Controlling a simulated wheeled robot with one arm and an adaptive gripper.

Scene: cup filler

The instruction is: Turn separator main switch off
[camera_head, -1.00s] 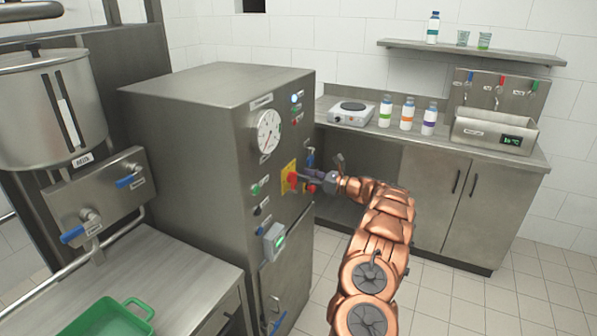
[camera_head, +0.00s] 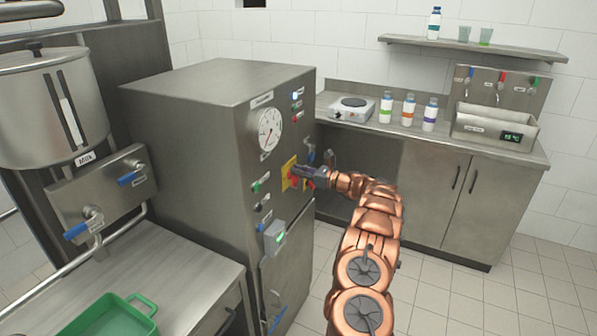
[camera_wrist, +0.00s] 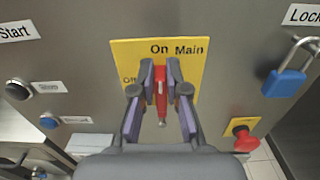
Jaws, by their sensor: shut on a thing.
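The separator main switch has a yellow plate (camera_wrist: 190,50) marked "On Main" at the top and "Off" at the left. Its red handle (camera_wrist: 161,100) stands upright in the wrist view, in line with "On". My gripper (camera_wrist: 160,76) is shut on the red handle, one finger on each side. In the head view my gripper (camera_head: 298,172) is at the yellow plate (camera_head: 287,177) on the separator cabinet's front, covering most of the handle. The fingers hide part of the "Off" label.
A blue padlock (camera_wrist: 288,80) and a red button (camera_wrist: 243,138) sit right of the switch in the wrist view. A pressure gauge (camera_head: 269,130) is above, and a grey box (camera_head: 274,236) juts out below.

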